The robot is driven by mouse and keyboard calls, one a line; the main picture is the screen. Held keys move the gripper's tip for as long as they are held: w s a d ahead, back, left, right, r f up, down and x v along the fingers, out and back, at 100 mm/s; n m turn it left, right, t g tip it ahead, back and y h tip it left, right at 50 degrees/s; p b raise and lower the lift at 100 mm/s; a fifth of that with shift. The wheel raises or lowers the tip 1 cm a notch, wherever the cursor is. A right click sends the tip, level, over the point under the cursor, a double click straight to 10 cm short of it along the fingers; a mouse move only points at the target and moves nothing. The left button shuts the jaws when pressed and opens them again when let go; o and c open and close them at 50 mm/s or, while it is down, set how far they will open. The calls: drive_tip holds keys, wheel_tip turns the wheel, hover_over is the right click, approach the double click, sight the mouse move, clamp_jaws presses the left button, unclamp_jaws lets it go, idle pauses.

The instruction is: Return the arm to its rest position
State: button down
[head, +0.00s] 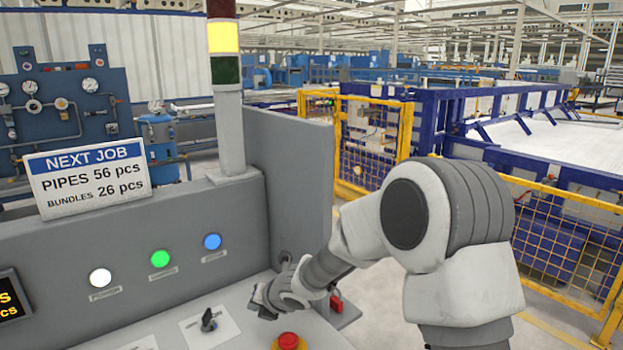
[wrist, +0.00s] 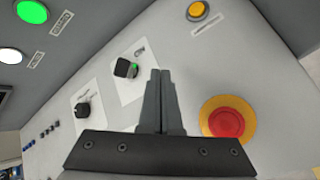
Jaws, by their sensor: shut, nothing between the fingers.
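My arm (head: 455,230) reaches from the right of the head view, bent at a large white-and-grey joint, over the control console (head: 190,240). My gripper (head: 262,303) is over the console's lower panel, between a black switch (head: 208,320) and a red emergency stop button (head: 288,341). In the wrist view its two dark fingers (wrist: 160,75) are together with nothing between them. A black switch with a green mark (wrist: 126,68) shows just left of the fingertips, and the red button on its yellow ring (wrist: 228,122) to the right. Contact with the panel cannot be told.
White (head: 100,277), green (head: 160,258) and blue (head: 212,241) buttons line the console's upright face. A signal tower (head: 227,90) with its yellow section lit and a grey side panel (head: 290,180) rise behind my gripper. Yellow mesh fencing (head: 570,240) stands behind my arm.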

drive_tip(key=s+d+r+m+t+h, duration=0.1)
drive_tip(key=s+d+r+m+h, duration=0.25)
drive_tip(key=d+r+m, duration=0.55)
drive_tip(key=s+d+r+m+h, duration=0.3)
drive_tip(key=s+d+r+m, duration=0.25)
drive_tip(key=d+m, duration=0.4)
drive_tip(key=s+d+r+m+g, duration=0.1)
drive_tip(key=s+d+m, duration=0.3)
drive_tip(key=s+m, duration=0.4)
drive_tip(key=s+d+r+m+g, duration=0.1)
drive_tip(key=s+d+m, duration=0.3)
drive_tip(key=s+m, duration=0.5)
drive_tip(key=s+r, duration=0.1)
drive_tip(key=s, duration=0.4)
drive_tip(key=shift+s+d, duration=0.15)
drive_tip(key=shift+s, duration=0.1)
